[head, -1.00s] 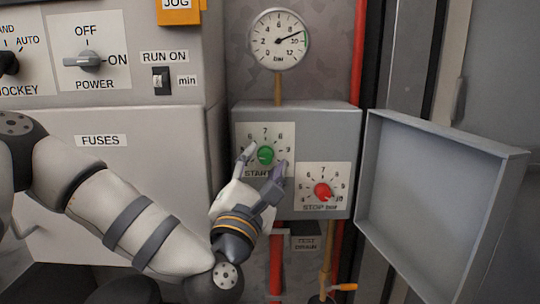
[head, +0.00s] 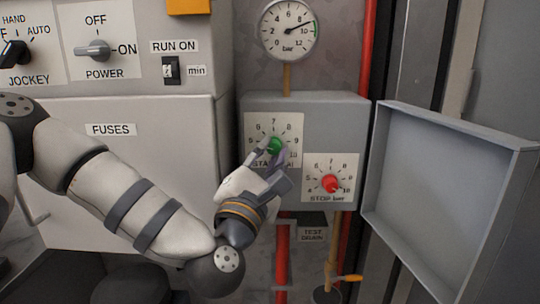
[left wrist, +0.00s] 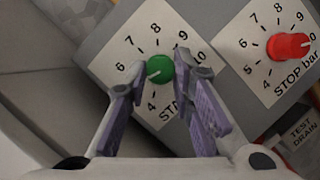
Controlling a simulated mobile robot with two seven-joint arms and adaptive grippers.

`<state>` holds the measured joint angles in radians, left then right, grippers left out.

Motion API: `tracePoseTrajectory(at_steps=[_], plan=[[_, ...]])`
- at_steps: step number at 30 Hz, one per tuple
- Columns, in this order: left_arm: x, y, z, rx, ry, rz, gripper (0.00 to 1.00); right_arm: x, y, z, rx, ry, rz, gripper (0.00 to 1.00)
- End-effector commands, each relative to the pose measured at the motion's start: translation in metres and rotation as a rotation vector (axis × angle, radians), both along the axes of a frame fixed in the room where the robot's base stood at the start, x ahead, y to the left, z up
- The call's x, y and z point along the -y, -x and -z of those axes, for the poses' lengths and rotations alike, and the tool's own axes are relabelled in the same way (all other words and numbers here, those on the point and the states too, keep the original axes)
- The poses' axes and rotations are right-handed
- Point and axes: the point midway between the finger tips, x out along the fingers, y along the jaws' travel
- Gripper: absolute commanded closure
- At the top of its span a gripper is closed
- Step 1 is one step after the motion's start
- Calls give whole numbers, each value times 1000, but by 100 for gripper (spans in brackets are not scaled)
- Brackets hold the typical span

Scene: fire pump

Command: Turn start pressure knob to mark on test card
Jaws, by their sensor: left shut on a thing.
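The green start pressure knob (head: 275,146) is on a white dial plate on the front of a grey box (head: 355,113). It also shows in the left wrist view (left wrist: 160,69), where its pale pointer line aims to the lower left, near 5. My left gripper (head: 272,154) is at the knob, with one finger on each side, shut on it. Its purple-padded fingers (left wrist: 159,66) cover part of the dial and the START label. The red stop knob (head: 330,183) is to the lower right. I see no test card for sure. My right gripper is not in view.
A round gauge (head: 289,30) above the box has its needle between 8 and 10. An open grey cover (head: 450,190) hangs at right. Yellow-handled valve (head: 345,279), red pipes and a TEST DRAIN label (head: 312,234) are below. The control cabinet (head: 120,165) is at left.

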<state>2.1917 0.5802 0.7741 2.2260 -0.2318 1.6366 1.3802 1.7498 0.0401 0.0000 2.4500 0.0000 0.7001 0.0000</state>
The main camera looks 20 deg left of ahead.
Motion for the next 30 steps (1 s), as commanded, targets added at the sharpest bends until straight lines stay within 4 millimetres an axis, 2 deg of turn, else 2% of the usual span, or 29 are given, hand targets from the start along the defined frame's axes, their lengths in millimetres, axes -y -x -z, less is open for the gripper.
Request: tracePoseTrajectory(at_steps=[18,30], plan=[[-3,0,-6,-119,-435,-4,100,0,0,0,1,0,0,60],[-3,0,-7,-157,-565,-4,100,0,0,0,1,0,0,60]])
